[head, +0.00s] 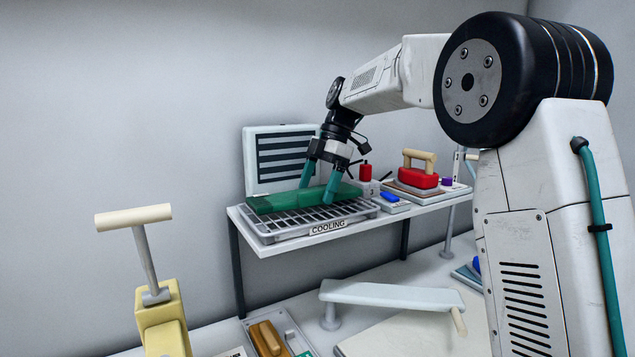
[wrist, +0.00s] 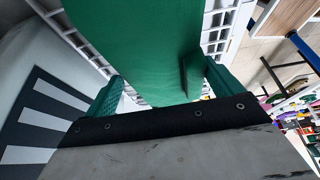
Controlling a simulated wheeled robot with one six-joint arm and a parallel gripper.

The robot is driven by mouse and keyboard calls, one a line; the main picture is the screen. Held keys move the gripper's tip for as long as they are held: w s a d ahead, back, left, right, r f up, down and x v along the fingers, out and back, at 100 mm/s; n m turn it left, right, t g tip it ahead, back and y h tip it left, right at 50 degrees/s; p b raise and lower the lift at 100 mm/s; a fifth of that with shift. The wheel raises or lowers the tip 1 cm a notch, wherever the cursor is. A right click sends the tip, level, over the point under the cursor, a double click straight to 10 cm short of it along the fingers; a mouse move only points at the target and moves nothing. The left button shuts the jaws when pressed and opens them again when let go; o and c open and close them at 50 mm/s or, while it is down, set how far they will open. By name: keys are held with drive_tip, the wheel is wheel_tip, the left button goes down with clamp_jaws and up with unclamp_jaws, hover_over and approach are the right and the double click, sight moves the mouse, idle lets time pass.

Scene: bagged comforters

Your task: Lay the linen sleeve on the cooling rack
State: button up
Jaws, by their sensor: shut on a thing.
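The linen sleeve (head: 278,202) is a flat green piece lying along the back part of the cooling rack (head: 284,231) in the head view. The rack is a grey wire grid with a label reading COOLING on its front. My gripper (head: 318,194) is over the rack with its teal fingers pointing down, shut on the sleeve. In the wrist view the green sleeve (wrist: 140,45) runs between the two fingers, and the white rack grid (wrist: 222,28) shows beneath and beside it. Whether the sleeve's full weight rests on the grid cannot be told.
A striped vent panel (head: 285,158) stands behind the rack. To the right on the shelf are a red iron (head: 418,179) with a wooden handle, a red-topped item (head: 365,172) and a blue item (head: 389,197). A small ironing board (head: 390,295) stands on the lower table.

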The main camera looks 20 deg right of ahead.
drive_tip(key=shift+f, duration=0.65)
idle(0.4)
drive_tip(key=o, duration=0.7)
drive_tip(key=shift+o, duration=0.2)
drive_tip(key=shift+a+v, duration=0.15)
drive_tip(key=shift+v, duration=1.55)
drive_tip(key=shift+a+v, duration=0.2)
drive_tip(key=shift+v, duration=1.5)
drive_tip(key=shift+r, duration=0.15)
